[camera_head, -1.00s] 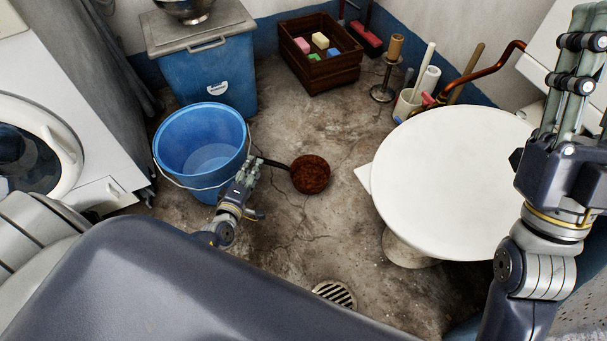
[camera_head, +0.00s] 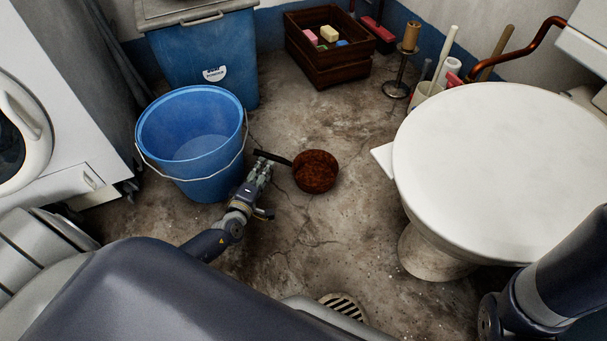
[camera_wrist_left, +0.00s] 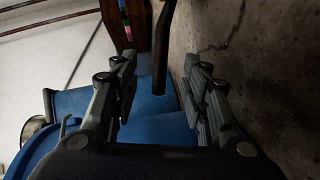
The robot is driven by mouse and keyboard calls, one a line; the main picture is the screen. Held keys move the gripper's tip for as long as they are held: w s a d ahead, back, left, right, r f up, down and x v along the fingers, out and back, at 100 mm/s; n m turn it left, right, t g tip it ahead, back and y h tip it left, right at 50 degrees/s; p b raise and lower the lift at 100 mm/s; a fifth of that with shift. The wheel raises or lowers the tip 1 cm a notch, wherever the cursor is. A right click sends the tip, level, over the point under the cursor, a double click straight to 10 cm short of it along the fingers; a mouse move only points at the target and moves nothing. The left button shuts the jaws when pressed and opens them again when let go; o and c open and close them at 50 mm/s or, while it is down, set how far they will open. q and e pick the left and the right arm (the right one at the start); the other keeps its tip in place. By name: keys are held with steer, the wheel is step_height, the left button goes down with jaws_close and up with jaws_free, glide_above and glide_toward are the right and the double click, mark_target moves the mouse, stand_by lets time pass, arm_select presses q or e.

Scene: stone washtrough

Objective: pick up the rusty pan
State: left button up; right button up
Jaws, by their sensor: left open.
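The rusty pan (camera_head: 316,171) is on the concrete floor, its round brown bowl to the right and its dark handle (camera_head: 271,156) pointing left toward the blue bucket. My left gripper (camera_head: 263,167) is at the handle, beside the bucket. In the left wrist view the handle (camera_wrist_left: 160,62) runs down from the top edge and its end shows between the two spread fingers of the left gripper (camera_wrist_left: 160,75), with gaps on both sides. The fingers are open; the pan's bowl is out of that view. My right gripper is out of view; only part of the right arm shows.
The blue bucket (camera_head: 190,146) stands close on the left of my left gripper. A wooden crate (camera_head: 326,62) and a candlestick (camera_head: 402,65) are behind. A floor drain (camera_head: 343,306) lies in front, with open floor around the pan.

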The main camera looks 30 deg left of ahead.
mark_target(270, 159)
arm_select(q)
steer(key=shift+w+a+f, duration=0.1)
steer(key=shift+w+f, duration=0.1)
steer(key=shift+w, duration=0.4)
steer(key=b+x, duration=0.3)
steer(key=shift+w+a+f+b, duration=0.1)
steer(key=shift+w+f+b, duration=0.15)
steer(key=shift+b, duration=0.05)
steer(key=shift+w+a, duration=0.1)
steer(key=shift+w, duration=0.45)
steer(key=shift+w+r, duration=0.1)
jaws_close()
steer(key=shift+r, duration=0.1)
